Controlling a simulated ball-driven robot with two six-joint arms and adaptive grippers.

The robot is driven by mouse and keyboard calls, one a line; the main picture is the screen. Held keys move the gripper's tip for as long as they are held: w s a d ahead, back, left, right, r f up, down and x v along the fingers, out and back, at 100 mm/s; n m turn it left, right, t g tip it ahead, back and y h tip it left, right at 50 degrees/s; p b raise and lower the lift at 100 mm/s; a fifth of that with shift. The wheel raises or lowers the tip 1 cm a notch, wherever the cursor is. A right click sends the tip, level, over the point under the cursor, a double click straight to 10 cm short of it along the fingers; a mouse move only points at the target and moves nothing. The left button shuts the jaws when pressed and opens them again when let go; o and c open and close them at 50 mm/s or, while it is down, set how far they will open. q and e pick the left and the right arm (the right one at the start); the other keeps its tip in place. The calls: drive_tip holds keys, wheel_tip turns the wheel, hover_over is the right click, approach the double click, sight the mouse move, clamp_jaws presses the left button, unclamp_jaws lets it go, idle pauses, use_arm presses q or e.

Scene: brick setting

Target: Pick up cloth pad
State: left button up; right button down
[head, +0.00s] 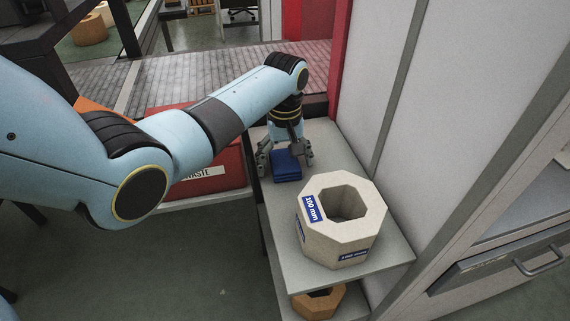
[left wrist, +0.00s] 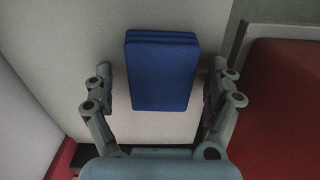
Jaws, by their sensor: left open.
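The cloth pad (head: 286,166) is a blue folded block lying on the grey shelf top (head: 292,240). In the left wrist view the pad (left wrist: 161,70) lies between the two fingers, with a gap on each side. My left gripper (head: 285,160) points down over the pad, its fingers on either side of it. The left gripper (left wrist: 160,95) is open and holds nothing. Part of the pad's far side is hidden by the gripper in the head view. My right gripper is not seen.
A large octagonal block marked 100 mm (head: 312,225) stands on the shelf in front of the pad. A red waste bin (head: 222,172) is left of the shelf. A pale wall panel (head: 440,80) rises close on the right. A brown hollow block (head: 319,304) sits lower down.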

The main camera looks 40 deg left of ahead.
sight(285, 159)
use_arm(q)
drive_tip(key=shift+c, duration=0.3)
drive_tip(key=c, duration=1.2)
drive_tip(key=shift+r, duration=0.15)
wheel_tip(285, 159, up, 10)
drive_tip(key=shift+f+p, duration=0.1)
drive_tip(key=shift+p, duration=0.45)
